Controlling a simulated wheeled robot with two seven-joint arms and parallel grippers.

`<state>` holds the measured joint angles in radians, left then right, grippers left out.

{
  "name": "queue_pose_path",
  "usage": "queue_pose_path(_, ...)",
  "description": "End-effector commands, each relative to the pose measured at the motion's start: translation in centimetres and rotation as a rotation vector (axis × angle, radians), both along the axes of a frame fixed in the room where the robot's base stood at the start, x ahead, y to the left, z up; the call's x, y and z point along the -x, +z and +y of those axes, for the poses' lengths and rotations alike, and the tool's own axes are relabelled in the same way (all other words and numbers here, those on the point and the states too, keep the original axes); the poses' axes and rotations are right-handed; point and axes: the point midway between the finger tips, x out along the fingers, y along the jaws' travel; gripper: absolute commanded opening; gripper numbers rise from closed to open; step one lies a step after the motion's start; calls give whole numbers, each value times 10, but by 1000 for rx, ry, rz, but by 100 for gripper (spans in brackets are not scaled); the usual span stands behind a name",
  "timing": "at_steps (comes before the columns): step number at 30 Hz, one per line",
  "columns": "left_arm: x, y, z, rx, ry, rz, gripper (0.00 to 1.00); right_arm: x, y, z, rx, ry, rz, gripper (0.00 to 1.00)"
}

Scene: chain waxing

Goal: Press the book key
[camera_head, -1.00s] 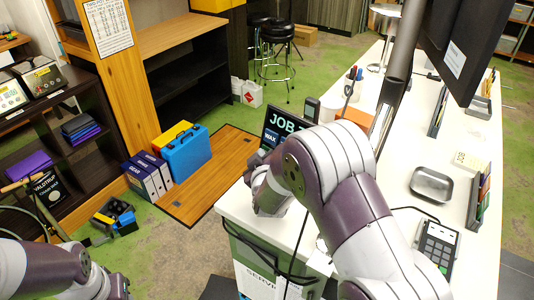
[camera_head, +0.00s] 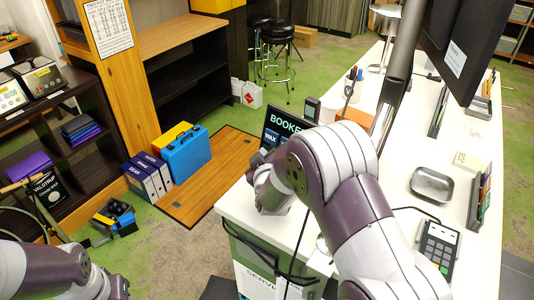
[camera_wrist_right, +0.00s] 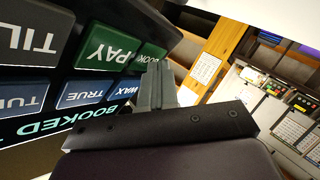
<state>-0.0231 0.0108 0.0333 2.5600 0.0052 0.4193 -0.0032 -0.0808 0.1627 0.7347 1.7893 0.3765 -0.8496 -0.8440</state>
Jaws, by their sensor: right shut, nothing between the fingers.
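The dark key panel (camera_head: 278,124) stands on the near end of the white counter, and its display reads "BOOKE..." in the head view, the rest hidden by my right arm. In the right wrist view it appears upside down, with "BOOKED" on its display. The green book key (camera_wrist_right: 151,53) is at the end of the key row, beside the green PAY key (camera_wrist_right: 110,46). My right gripper (camera_wrist_right: 158,82) is shut and empty, its fingertips at the book and WAX keys; I cannot tell whether they touch. My left arm is at the lower left; its gripper is out of view.
A card terminal (camera_head: 438,246) and a metal tray (camera_head: 432,184) lie on the white counter (camera_head: 395,215). A large monitor overhangs its right side. A blue case (camera_head: 187,152) and binders (camera_head: 149,177) stand on the floor to the left.

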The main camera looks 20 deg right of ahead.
Motion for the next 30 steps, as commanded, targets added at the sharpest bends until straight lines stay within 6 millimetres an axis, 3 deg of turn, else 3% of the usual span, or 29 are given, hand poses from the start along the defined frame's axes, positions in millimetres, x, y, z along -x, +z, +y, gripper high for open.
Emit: queue_pose_path(30,0,13,0,0,0,0,43,13,10,23,0,1,0,0)
